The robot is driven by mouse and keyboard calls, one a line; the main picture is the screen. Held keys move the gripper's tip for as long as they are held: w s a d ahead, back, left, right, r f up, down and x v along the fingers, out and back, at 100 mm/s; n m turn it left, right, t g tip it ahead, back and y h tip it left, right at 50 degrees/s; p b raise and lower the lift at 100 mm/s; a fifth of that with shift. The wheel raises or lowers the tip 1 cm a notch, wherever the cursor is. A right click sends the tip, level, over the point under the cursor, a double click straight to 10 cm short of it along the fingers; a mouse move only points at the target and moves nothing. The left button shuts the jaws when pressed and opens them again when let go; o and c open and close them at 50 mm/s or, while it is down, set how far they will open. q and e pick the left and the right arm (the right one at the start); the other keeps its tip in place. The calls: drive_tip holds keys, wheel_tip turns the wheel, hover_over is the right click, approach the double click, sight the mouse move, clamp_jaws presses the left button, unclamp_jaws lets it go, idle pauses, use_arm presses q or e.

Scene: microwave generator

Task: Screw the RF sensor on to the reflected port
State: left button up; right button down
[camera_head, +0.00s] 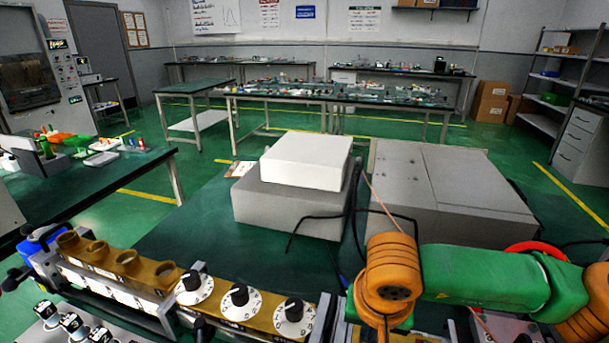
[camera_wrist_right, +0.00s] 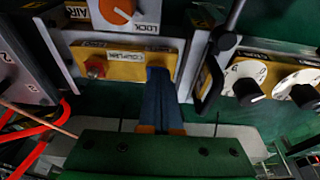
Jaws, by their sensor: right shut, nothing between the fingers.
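My right gripper (camera_wrist_right: 160,72) shows in the right wrist view, its blue fingers shut together with nothing between them. The fingertips are at the right part of a yellow coupler panel (camera_wrist_right: 124,72) and cover what lies behind them. A red port (camera_wrist_right: 95,67) sits on the left of that panel, apart from the fingers. I cannot tell from the label which port is the reflected one. I cannot make out the RF sensor in either view. In the head view my right arm reaches in from the right and its fingers are hidden. My left gripper is not in view.
Dial blocks (camera_head: 240,299) and brown open flanges (camera_head: 127,260) line the front. Grey boxes (camera_head: 455,195) and a white box (camera_head: 306,162) stand behind on the green table. A thin copper-coloured cable (camera_wrist_right: 38,118) and red tubing (camera_wrist_right: 30,122) run left of the gripper.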

idle(0.6)
drive_tip(key=shift+s+a+b, duration=0.25)
drive_tip(key=shift+b, duration=0.2)
drive_tip(key=w+p+v, duration=0.1)
drive_tip(key=p+v, duration=0.3)
drive_tip(key=v, duration=0.2)
drive_tip(key=shift+d, duration=0.2)
